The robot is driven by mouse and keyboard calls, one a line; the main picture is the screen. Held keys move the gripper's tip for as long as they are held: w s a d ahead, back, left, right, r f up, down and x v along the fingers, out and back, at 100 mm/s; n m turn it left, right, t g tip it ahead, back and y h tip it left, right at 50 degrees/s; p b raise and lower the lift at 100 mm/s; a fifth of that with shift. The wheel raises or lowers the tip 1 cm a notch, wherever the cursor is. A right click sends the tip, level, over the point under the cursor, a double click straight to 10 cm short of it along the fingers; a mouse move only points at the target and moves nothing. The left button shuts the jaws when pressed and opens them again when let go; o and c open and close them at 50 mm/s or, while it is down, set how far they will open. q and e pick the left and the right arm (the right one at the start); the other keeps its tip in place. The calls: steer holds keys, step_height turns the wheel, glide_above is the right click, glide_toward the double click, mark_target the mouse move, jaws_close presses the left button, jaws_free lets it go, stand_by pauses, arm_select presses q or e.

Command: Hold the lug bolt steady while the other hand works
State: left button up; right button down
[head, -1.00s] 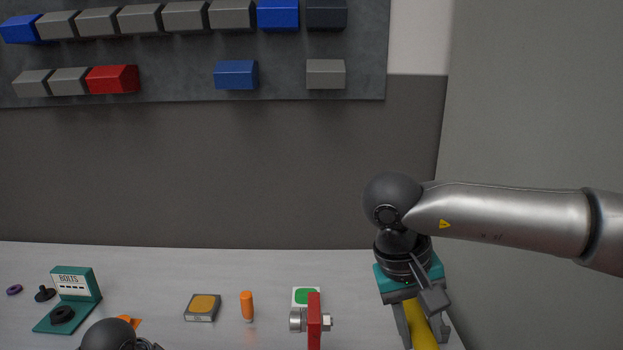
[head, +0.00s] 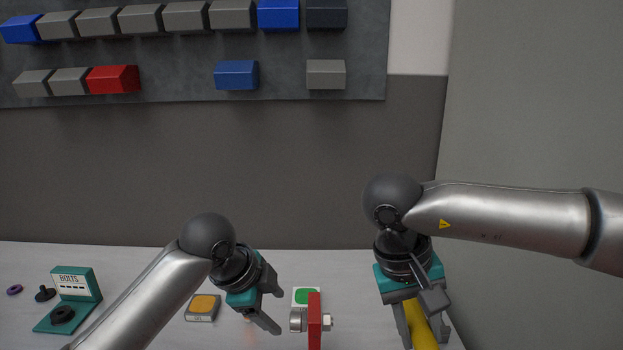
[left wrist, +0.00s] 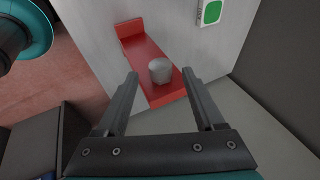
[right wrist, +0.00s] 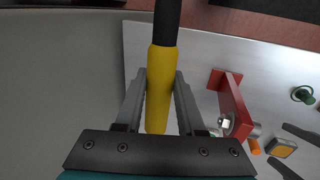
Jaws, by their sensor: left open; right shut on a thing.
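The lug bolt (head: 297,319) sits in an upright red bracket (head: 314,325). Its round silver head faces left and its other end shows on the right side. My left gripper (head: 278,313) is open just left of the head. In the left wrist view the silver bolt head (left wrist: 160,70) is ahead of and between the open fingers, apparently untouched. My right gripper (head: 418,322) is shut on a yellow-and-black tool (right wrist: 162,85), right of the bracket. The right wrist view shows a hex-shaped end (right wrist: 226,122) on the bracket, apart from the tool.
A green-marked white pad (head: 306,294) lies behind the bracket. An orange-topped box (head: 202,307) is left of my left gripper. A teal bolts stand (head: 78,284) is at the far left. The wall rack (head: 180,60) holds coloured blocks.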

arm_select(q)
steer(key=x, duration=0.7)
jaws_close()
stand_by(0.6)
steer(key=shift+a, duration=0.1)
stand_by(0.7)
arm_select(e)
steer(key=c, duration=1.1)
jaws_free()
jaws_close()
arm_select(q)
steer(key=shift+r, duration=0.1)
